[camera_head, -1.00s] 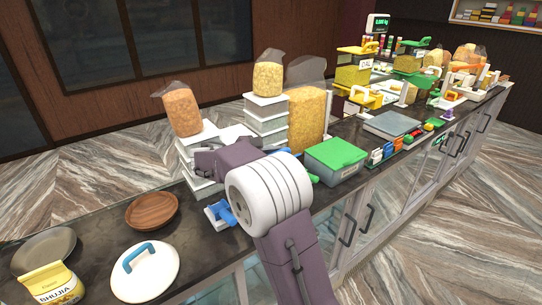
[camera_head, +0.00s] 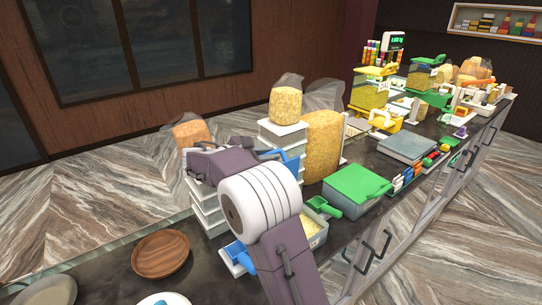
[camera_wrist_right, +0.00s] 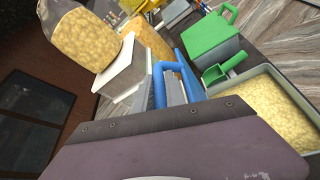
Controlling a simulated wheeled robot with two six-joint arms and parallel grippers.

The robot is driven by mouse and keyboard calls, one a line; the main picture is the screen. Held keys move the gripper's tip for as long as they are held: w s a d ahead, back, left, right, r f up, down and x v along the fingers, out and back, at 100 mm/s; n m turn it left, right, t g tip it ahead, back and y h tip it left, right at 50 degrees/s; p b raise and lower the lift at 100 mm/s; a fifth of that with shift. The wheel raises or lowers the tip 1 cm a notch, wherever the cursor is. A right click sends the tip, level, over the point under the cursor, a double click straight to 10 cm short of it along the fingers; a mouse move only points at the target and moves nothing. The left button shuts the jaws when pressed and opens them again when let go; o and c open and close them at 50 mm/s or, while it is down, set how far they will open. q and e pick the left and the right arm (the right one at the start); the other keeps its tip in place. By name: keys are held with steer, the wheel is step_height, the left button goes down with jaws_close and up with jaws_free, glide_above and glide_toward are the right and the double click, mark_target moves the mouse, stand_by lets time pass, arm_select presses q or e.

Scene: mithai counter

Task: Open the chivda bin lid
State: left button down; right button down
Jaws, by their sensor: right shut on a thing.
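My right gripper (camera_head: 262,158) is shut on the blue lid (camera_head: 291,165) and holds it tilted above the counter; its fingertips are largely hidden by the arm. In the right wrist view, the lid's blue handle (camera_wrist_right: 166,72) stands just past the gripper body, with the blue panel (camera_wrist_right: 190,76) beside it. The chivda bin (camera_head: 318,240) is uncovered, right of my forearm, and yellow mix shows inside. It also shows in the right wrist view (camera_wrist_right: 236,86). A green scoop (camera_head: 323,207) lies at its far edge. My left gripper is out of view.
A green-lidded bin (camera_head: 356,190) stands just right of the open bin. Stacked white boxes (camera_head: 283,138) and a large bag of snacks (camera_head: 322,146) stand behind. A brown wooden bowl (camera_head: 160,254) sits at the left. A grey flat-topped unit (camera_head: 407,146) is further right.

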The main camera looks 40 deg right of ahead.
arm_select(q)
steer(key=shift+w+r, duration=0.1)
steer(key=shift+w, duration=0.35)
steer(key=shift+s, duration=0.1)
arm_select(e)
steer(key=shift+w+f, duration=0.3)
steer(key=shift+w, duration=0.4)
steer(key=c, duration=1.4)
jaws_free()
steer(key=shift+c, duration=0.2)
steer(key=shift+o, duration=0.3)
steer(key=shift+w, duration=0.1)
